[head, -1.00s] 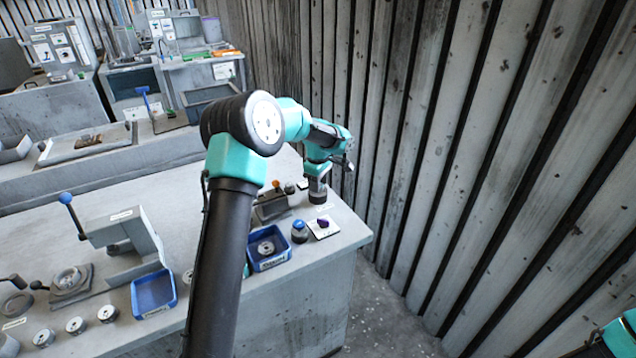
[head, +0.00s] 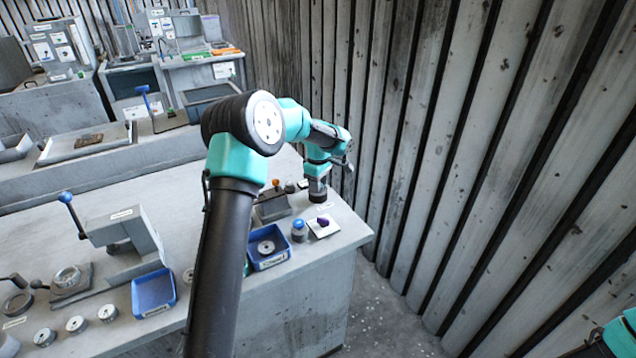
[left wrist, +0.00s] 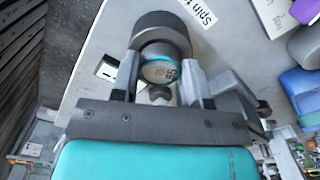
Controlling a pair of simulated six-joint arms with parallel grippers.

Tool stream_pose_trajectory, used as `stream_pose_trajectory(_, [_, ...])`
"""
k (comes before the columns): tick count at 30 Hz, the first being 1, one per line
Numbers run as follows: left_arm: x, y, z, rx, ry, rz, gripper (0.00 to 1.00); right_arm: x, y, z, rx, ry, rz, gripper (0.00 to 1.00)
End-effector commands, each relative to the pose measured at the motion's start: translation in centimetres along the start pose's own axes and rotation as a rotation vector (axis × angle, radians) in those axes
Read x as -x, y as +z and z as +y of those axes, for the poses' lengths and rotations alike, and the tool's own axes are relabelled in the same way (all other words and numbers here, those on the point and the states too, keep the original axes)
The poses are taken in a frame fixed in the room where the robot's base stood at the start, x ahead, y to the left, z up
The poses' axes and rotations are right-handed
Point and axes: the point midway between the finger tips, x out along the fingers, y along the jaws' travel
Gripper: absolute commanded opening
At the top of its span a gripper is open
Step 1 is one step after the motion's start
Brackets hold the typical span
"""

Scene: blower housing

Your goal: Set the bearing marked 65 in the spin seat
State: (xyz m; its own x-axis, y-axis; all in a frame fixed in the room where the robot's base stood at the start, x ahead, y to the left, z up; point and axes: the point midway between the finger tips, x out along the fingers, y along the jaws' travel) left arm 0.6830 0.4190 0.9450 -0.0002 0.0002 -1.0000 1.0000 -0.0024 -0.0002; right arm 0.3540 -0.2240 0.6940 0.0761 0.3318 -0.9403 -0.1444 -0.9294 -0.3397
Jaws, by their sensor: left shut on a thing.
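My left gripper (head: 318,180) is at the far right corner of the bench, pointing down at the dark round spin seat (head: 318,196). In the left wrist view my left gripper (left wrist: 161,66) has its two fingers closed on either side of a small round bearing (left wrist: 159,71). The bearing has a teal edge and a grey face with a printed mark that looks like 65, seen turned and small. The dark cylindrical seat (left wrist: 163,25) is right at the bearing, partly hidden by it. I cannot tell whether the bearing is inside the seat or just over it. My right gripper is out of view.
A label starting "Spin" (left wrist: 199,11) lies beside the seat. A blue tray (head: 269,247) with a round part, a blue-topped piece (head: 299,230) and a purple piece on a white plate (head: 323,226) stand nearer. The ribbed wall (head: 430,150) is close on the right.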

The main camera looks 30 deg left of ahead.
Motion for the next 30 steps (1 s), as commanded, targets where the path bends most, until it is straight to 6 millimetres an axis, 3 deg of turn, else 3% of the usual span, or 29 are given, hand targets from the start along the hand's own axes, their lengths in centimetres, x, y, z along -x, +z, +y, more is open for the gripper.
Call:
stream_pose_trajectory(9, [-0.5,-0.01,0.0,0.0,0.0,0.0,0.13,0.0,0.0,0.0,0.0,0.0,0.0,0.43])
stream_pose_trajectory(10, [-0.51,-0.01,0.01,0.0,0.001,0.0,0.42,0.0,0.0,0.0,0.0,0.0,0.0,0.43])
stream_pose_trajectory(19, [-0.5,0.0,0.0,0.0,0.0,0.0,0.71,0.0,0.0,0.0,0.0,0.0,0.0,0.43])
stream_pose_trajectory(24, [-0.52,0.0,0.0,0.0,0.0,0.0,0.72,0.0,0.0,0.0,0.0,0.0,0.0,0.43])
stream_pose_trajectory(30, [-0.52,0.0,0.0,0.0,0.0,0.0,0.91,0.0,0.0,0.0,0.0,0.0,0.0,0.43])
